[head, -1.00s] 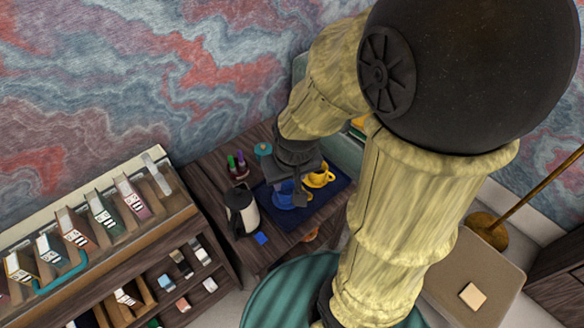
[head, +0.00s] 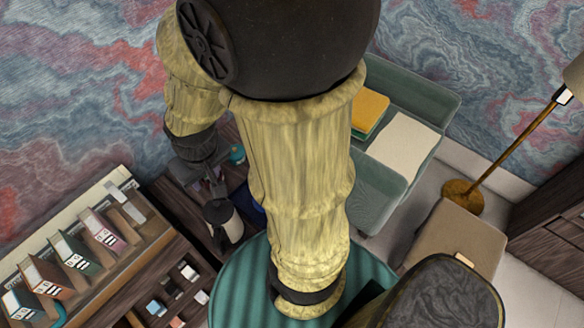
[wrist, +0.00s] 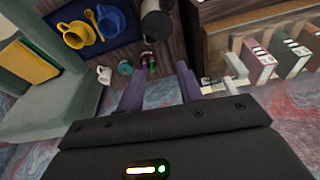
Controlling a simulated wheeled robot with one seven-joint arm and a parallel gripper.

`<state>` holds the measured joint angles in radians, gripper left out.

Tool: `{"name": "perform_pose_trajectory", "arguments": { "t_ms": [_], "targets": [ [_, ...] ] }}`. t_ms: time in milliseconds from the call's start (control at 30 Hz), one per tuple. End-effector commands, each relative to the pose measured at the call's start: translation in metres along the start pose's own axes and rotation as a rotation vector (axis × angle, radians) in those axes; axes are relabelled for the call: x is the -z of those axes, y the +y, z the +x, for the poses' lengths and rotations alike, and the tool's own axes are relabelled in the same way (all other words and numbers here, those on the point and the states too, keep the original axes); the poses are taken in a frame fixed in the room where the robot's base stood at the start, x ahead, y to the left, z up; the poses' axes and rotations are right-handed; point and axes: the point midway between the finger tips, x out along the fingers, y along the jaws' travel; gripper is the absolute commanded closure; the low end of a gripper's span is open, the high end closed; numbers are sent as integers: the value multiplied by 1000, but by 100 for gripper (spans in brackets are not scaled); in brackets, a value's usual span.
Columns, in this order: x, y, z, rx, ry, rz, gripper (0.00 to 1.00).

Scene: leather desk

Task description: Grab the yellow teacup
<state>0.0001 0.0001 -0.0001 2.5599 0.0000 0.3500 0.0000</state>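The yellow teacup (wrist: 74,37) sits on a yellow saucer on a dark blue tray (wrist: 126,36), at the upper left of the wrist view. A blue cup (wrist: 110,19) stands beside it, with a yellow spoon (wrist: 94,24) between them. In the head view my arm hides the teacup; only a sliver of the blue tray shows. My gripper (wrist: 160,88) is open, its two purple-grey fingers apart with nothing between them. It is off to one side of the teacup and not touching it. In the head view my gripper (head: 212,182) is partly hidden at the desk's back left.
A kettle (wrist: 157,20), small markers (wrist: 147,66), a teal jar (wrist: 125,68) and a white mug (wrist: 103,74) stand near my gripper. A shelf with binders (head: 75,250) is on the left. A green chair (head: 375,195) holds a yellow book (head: 369,111) and paper.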

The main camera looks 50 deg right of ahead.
Motion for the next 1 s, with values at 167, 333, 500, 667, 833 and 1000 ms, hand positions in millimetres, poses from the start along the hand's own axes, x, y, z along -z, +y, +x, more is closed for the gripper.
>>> {"name": "perform_pose_trajectory", "arguments": {
  "t_ms": [167, 333, 500, 667, 833, 1000],
  "targets": [
    [1, 0, 1, 2, 3, 4, 46],
    [26, -7, 19, 29, 53, 85, 13],
    [85, -4, 63, 54, 185, 313, 8],
    [141, 21, 115, 4, 337, 583, 8],
    [172, 67, 174, -141, 476, 862, 8],
    [165, 120, 230, -379, 584, 1112, 8]
  ]
}}
